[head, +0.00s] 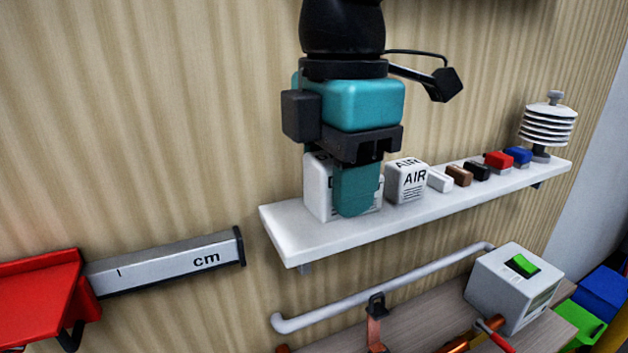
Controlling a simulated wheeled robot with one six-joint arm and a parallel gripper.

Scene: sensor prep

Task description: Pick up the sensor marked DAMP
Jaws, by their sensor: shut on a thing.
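My gripper (357,185) is at the left part of the white wall shelf (290,240). Its teal fingers are shut on a white box-shaped sensor (317,190). Most of that sensor's front is hidden behind a finger, and only a "D" of its marking shows at the left. It stands upright at shelf level; I cannot tell whether it touches the shelf. Just right of it stands a second white sensor marked AIR (408,184), close to my gripper and apart from the fingers.
Right of the AIR sensor, several small white, brown, black, red and blue blocks (498,161) line the shelf. A white ribbed shield (549,125) stands at its far end. Below are a grey rail (390,290) and a box with a green switch (515,285). A cm ruler (165,262) is at left.

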